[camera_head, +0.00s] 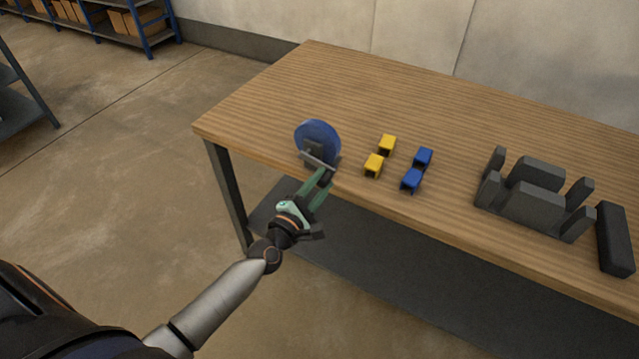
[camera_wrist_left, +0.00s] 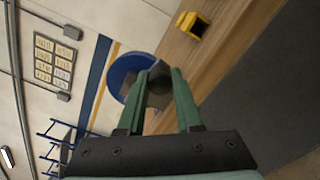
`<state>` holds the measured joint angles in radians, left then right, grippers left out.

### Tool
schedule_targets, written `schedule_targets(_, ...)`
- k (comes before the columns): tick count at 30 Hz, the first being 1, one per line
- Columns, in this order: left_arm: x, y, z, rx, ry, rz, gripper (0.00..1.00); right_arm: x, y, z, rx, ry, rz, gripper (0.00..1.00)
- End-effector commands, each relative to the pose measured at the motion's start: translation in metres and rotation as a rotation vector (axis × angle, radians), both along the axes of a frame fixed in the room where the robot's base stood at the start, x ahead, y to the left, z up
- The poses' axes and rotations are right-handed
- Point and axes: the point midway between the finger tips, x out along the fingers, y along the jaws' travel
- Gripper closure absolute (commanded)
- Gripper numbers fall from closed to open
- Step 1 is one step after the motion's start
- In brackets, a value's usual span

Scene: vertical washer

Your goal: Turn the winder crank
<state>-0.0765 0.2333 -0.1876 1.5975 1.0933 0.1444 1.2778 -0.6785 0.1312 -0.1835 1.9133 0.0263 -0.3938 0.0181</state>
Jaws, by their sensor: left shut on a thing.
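The winder stands near the front left edge of the wooden table. It has a round blue disc (camera_head: 318,142) with a grey bracket and a grey crank arm (camera_head: 318,161) on the side facing me. My left gripper (camera_head: 322,182) reaches in from the lower left and is shut on the dark crank handle at the end of that arm. In the left wrist view the handle (camera_wrist_left: 159,84) sits between the green fingertips (camera_wrist_left: 159,88), with the blue disc (camera_wrist_left: 126,72) behind it. My right gripper is not in view.
A dark grey slotted fixture (camera_head: 535,200) and a dark bar (camera_head: 614,240) are farther right. The wooden table (camera_head: 300,80) is clear behind the winder.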

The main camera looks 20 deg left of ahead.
Motion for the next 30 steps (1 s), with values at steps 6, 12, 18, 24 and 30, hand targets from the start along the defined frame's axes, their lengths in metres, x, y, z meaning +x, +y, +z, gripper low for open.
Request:
schedule_targets(6,-0.0004,-0.0003,0.0012,-0.029,0.004,0.0,1.0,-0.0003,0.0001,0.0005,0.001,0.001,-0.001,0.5)
schedule_targets(12,-0.0004,-0.0003,0.0012,-0.032,0.004,0.0,1.0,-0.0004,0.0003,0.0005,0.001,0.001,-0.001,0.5)
schedule_targets(18,-0.0004,-0.0002,0.0011,-0.031,0.004,0.0,0.62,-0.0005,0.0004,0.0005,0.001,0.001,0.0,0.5)
schedule_targets(24,-0.0002,-0.0003,0.0014,-0.03,0.004,0.0,0.39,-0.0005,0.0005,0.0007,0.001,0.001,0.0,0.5)
schedule_targets(30,-0.0001,-0.0003,0.0017,-0.029,0.002,0.0,0.36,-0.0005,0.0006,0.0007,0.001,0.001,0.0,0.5)
